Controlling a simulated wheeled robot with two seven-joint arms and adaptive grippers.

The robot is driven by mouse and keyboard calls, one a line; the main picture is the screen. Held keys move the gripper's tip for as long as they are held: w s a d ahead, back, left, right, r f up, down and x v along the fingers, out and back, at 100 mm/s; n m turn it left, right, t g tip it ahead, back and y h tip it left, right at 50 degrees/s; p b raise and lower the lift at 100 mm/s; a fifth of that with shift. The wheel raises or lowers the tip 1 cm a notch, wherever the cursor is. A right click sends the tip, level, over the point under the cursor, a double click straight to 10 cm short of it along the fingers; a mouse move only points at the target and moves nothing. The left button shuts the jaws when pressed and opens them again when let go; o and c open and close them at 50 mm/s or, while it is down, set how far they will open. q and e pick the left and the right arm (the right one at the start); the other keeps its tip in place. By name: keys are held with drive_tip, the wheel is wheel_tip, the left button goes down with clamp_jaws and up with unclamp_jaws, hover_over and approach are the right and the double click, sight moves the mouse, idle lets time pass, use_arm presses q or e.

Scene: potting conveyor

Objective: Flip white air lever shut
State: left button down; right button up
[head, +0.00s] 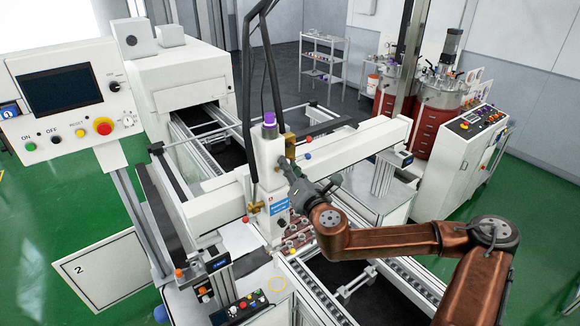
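My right arm (385,240), copper-coloured, comes in from the lower right. Its dark grey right gripper (286,166) points up and left, with its tips at or right beside the white upright dispensing unit (268,155). The tips are small and partly lost against the unit, so I cannot tell whether they are open or touching it. The unit has a purple cap, brass fittings (256,207) on its left and a blue label (279,204). I cannot pick out the white air lever for certain; it may be hidden by the gripper. My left gripper is not in view.
A white gantry beam (352,150) runs behind the unit, with black hoses above. The conveyor (318,292) with small cups lies below. A control panel (65,100) stands at left, a button box (240,308) in front. Red tanks (432,125) and a cabinet stand at right.

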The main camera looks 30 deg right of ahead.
clamp_jaws()
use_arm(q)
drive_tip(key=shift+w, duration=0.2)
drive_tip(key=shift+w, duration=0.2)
use_arm(e)
drive_tip(key=shift+d, duration=0.1)
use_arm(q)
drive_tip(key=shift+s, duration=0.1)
use_arm(e)
drive_tip(key=shift+f+m, duration=0.15)
drive_tip(key=shift+m, duration=0.25)
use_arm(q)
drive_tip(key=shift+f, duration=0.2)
use_arm(e)
drive_tip(key=shift+w+d+f+m+g+y, duration=0.1)
drive_tip(key=shift+d+f+m+g+y, duration=0.15)
drive_tip(key=shift+m, duration=0.8)
drive_tip(key=shift+s+d+f+m+g+y, duration=0.15)
drive_tip(key=shift+f+m+g, duration=0.2)
drive_tip(key=shift+m, duration=0.75)
drive_tip(key=shift+w+d+f+m+g+y, duration=0.1)
drive_tip(key=shift+w+f+m+g+y, duration=0.15)
drive_tip(key=shift+m, duration=0.8)
drive_tip(key=shift+s+f, duration=0.1)
